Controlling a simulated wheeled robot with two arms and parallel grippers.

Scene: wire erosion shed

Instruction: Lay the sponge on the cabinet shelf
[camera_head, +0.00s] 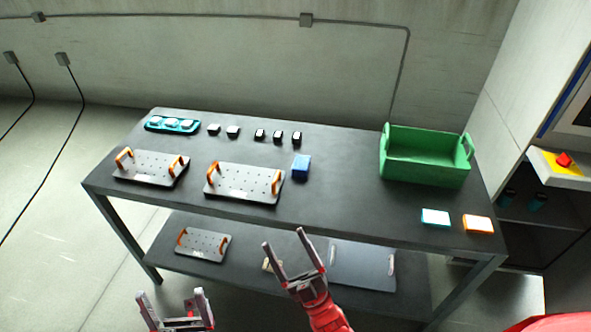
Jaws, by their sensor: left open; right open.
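No item is clearly recognisable as the sponge. A blue block (301,167) stands on the dark table, right of the two upper plates. A small tan piece (267,264) lies on the table's lower shelf, partly hidden by my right gripper. The cabinet (545,215) at the right edge has a dark open shelf space with a few dark items. My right gripper (285,240) is open and empty in front of the table, its fingers pointing toward it. My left gripper (171,296) is open and empty at the bottom left, in front of the lower shelf.
The table (345,205) holds a green bin (425,170), handled plates (245,182), a teal tray (172,124), several small blocks and two flat boxes (435,217). Another plate (203,245) lies below. The tabletop's centre right is clear. A red button box (562,163) juts from the right.

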